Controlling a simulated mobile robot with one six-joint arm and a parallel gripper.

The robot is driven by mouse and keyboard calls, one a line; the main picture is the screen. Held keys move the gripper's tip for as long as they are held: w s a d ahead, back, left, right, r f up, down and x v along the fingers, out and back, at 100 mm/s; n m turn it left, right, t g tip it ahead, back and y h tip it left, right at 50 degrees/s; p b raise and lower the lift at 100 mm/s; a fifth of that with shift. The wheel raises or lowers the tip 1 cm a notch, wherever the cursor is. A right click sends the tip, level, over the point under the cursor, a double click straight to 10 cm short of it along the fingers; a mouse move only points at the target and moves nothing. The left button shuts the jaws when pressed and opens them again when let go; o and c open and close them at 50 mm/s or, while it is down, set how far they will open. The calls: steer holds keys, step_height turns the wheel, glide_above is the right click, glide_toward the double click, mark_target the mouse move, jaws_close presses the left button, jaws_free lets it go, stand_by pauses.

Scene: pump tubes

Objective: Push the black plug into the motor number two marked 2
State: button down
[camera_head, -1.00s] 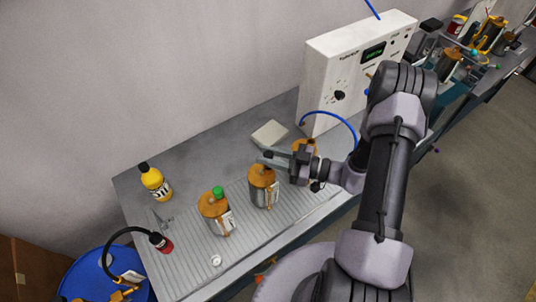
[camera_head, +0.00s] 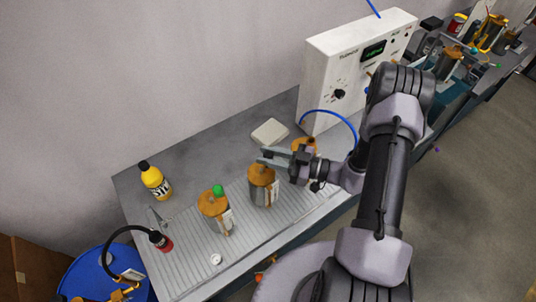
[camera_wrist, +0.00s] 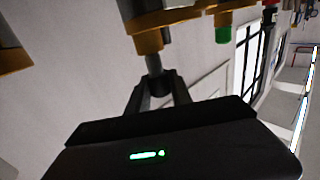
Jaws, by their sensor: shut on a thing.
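The middle motor (camera_head: 263,190) is a grey cylinder with an orange top and a white label; its number is too small to read. My gripper (camera_head: 266,159) is right above this motor's top. In the wrist view my gripper (camera_wrist: 157,90) is shut on the black plug (camera_wrist: 156,83), a dark piece between the fingertips. The plug is in line with a grey stem and orange fitting of the motor (camera_wrist: 145,42); I cannot tell how deep it sits. A left motor (camera_head: 215,214) carries a green plug (camera_head: 218,191), which also shows in the wrist view (camera_wrist: 223,35).
A third motor (camera_head: 305,146) is partly hidden behind my gripper. A white control box (camera_head: 340,75) with a blue hose stands behind it. A yellow bottle (camera_head: 155,182), a red-and-black item (camera_head: 161,242) and a pale block (camera_head: 270,132) are on the grey bench (camera_head: 190,265).

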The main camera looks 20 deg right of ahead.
steer(key=shift+f+b, duration=0.75)
steer(key=shift+f, duration=0.55)
steer(key=c, duration=1.1)
jaws_free()
steer(key=shift+o, duration=0.2)
steer(key=p+v, duration=0.1)
steer(key=v, duration=1.6)
steer(key=shift+d, duration=0.25)
